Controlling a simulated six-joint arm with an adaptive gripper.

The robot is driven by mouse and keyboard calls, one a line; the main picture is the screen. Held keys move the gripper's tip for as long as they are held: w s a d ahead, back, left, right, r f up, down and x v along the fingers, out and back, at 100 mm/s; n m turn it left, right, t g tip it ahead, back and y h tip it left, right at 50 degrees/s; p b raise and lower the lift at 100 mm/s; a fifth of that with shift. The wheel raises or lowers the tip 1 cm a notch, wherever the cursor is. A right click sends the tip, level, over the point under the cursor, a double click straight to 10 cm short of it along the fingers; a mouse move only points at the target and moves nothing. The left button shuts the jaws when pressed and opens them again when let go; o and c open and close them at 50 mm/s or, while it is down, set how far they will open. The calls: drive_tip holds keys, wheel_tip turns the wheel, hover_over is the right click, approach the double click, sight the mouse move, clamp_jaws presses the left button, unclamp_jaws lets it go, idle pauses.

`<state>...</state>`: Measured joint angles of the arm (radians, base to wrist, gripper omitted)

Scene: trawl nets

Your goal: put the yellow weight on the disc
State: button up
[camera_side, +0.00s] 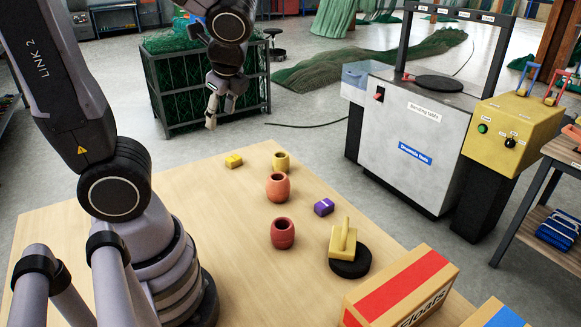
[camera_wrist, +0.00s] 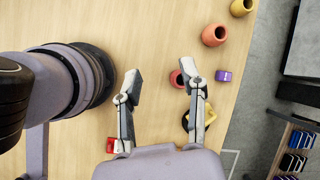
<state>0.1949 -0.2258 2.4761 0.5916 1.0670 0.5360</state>
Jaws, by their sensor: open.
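A yellow weight with an upright handle (camera_side: 343,238) stands at the black disc (camera_side: 352,269) near the table's right edge. It overlaps the disc and appears to rest on it. In the wrist view the yellow weight (camera_wrist: 209,114) and the dark disc (camera_wrist: 186,121) are partly hidden by my right finger. A smaller yellow block (camera_side: 234,161) lies at the far end of the table. My gripper (camera_side: 220,113) is raised, well away from the weight in the side view. In the wrist view my gripper (camera_wrist: 162,79) has its fingers spread with nothing between them.
A red pot (camera_side: 283,233), an orange pot (camera_side: 278,187), a yellow pot (camera_side: 281,161) and a purple block (camera_side: 324,207) stand on the table (camera_side: 225,215). A carton with a red stripe (camera_side: 398,288) is at the front right. The table's middle left is clear.

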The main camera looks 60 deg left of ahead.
drive_tip(key=s+d+r+n+t+h, duration=0.3)
drive_tip(key=d+r+n+t+h, duration=0.2)
drive_tip(key=n, duration=0.7)
drive_tip(key=shift+s+d+r+h, duration=0.25)
drive_tip(key=shift+d+r+h, duration=0.15)
drive_tip(key=shift+d+h, duration=0.1)
